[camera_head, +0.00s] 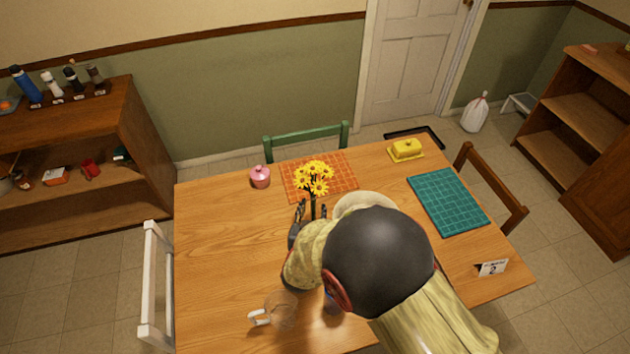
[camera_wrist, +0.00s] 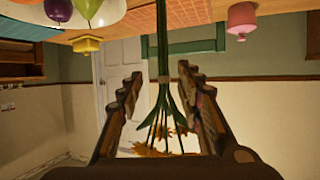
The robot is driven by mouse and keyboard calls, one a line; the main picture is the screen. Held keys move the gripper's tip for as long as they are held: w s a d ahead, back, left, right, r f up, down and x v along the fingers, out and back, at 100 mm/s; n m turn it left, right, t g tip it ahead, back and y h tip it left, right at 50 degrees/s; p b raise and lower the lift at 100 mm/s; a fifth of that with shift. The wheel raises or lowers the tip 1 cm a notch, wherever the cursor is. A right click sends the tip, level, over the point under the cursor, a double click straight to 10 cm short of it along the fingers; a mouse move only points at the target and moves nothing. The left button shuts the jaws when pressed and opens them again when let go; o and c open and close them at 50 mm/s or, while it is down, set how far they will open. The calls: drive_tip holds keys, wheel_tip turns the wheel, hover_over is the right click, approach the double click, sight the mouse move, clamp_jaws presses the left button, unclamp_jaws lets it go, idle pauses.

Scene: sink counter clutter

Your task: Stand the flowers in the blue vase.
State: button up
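The yellow flowers (camera_head: 313,178) are upright, heads up, near the front edge of the orange mat. Their green stems (camera_wrist: 163,60) run between the two fingers of my gripper (camera_wrist: 160,75) in the wrist view, which is upside down. A gap shows on each side of the stems, so my gripper is open around them and not touching. In the head view my gripper (camera_head: 310,212) is just below the flower heads. The stems' lower end is out of sight. A bit of blue (camera_head: 331,305) shows beside my arm; it may be the blue vase, mostly hidden.
A clear mug (camera_head: 281,309) stands near the table's front edge. A white bowl (camera_head: 365,201) with fruit is partly behind my arm. A pink pot (camera_head: 260,177), yellow butter dish (camera_head: 405,150), teal mat (camera_head: 448,202) and small card (camera_head: 491,268) surround it. The table's left side is clear.

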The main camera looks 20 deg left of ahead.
sight(313, 201)
drive_tip(key=x, duration=0.3)
drive_tip(key=b+x, duration=0.1)
drive_tip(key=x, duration=0.1)
drive_tip(key=shift+w+a, duration=0.3)
drive_tip(key=shift+w, duration=0.05)
drive_tip(key=shift+c, duration=1.4)
clamp_jaws()
